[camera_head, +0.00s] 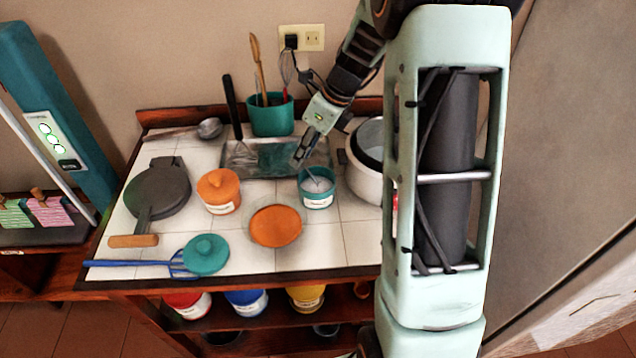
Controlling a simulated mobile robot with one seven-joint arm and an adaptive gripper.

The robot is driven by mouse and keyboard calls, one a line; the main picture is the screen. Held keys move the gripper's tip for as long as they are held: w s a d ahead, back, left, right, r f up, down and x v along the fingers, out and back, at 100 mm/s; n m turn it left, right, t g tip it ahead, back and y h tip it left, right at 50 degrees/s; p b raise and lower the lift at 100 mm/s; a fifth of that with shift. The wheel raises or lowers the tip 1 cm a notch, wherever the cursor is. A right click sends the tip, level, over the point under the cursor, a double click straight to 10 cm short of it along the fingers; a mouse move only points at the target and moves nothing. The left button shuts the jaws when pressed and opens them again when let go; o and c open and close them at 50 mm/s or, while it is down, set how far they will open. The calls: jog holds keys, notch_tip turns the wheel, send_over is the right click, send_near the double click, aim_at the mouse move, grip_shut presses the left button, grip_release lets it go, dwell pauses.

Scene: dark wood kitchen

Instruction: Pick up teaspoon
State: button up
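The teaspoon (313,176) stands tilted in a small teal jar (317,201) with a white label, its thin handle leaning out of the open top over pale contents. The spoon's bowl end is hidden inside the jar. My gripper (297,164) points down just above and to the left of the jar, close to the handle's upper end. Its fingers are small and seen from the side, so I cannot tell whether they are open or touching the handle.
A metal tray (262,158) lies behind the jar, and a white pot (366,180) stands to its right. An orange jar (218,191), an orange-filled bowl (276,226), a teal lid (206,254) and a dark pan (158,190) are on the tiled counter. A teal utensil holder (270,117) stands behind.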

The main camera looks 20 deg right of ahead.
jog(key=shift+c, duration=0.7)
grip_shut()
jog(key=shift+r, duration=0.15)
jog(key=s+a+r+p, duration=0.2)
jog(key=s+r+p, duration=0.3)
jog(key=s+r, duration=0.1)
jog(key=s+a+r+p, duration=0.3)
jog(key=s+r+p, duration=0.3)
jog(key=s, duration=0.1)
jog(key=shift+a+r, duration=0.25)
jog(key=shift+r, duration=0.1)
